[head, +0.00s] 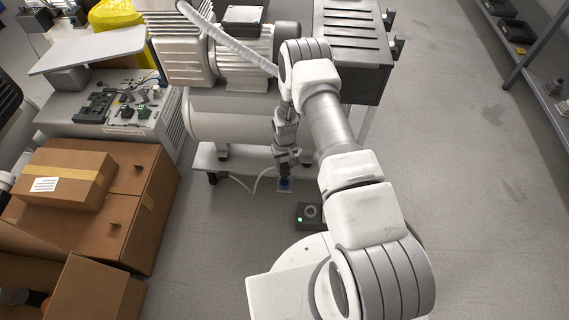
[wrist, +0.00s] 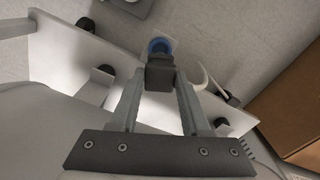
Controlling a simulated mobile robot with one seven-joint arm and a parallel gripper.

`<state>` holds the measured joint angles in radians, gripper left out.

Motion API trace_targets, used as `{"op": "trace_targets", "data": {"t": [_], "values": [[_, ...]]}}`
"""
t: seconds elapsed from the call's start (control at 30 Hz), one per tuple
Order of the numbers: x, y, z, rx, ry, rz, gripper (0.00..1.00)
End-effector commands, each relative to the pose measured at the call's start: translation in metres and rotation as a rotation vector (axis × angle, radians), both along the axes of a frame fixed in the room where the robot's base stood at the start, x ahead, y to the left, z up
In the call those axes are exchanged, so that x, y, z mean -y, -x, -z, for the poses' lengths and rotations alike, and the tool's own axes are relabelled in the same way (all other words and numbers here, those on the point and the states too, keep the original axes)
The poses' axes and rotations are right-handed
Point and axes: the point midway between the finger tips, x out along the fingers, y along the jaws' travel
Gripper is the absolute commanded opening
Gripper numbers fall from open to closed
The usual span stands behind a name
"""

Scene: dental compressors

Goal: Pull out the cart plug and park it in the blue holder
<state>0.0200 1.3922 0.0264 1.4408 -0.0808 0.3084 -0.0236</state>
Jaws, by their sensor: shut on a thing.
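My gripper (wrist: 160,88) is shut on a dark grey block-shaped plug (wrist: 160,72), held between its two fingertips. In the head view, my gripper (head: 287,163) points down at the front edge of the compressor cart. The blue round holder (wrist: 160,46) shows just beyond the plug in the wrist view, partly hidden by it. The blue holder also shows in the head view (head: 285,185), right below my fingertips. The plug lines up with the holder, but I cannot tell whether its end is inside it.
A dark box (head: 309,216) with a green light and a round grey ring sits on the floor to the right. A white cable (head: 262,179) loops beside the cart's white base (head: 207,158). Cardboard boxes (head: 135,207) stand at left.

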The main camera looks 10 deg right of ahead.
Motion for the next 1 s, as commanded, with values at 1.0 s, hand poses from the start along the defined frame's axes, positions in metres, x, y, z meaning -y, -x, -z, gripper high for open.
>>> {"op": "trace_targets", "data": {"t": [1.0], "values": [[0.000,0.000,0.050,-0.001,0.000,0.000,0.00]]}}
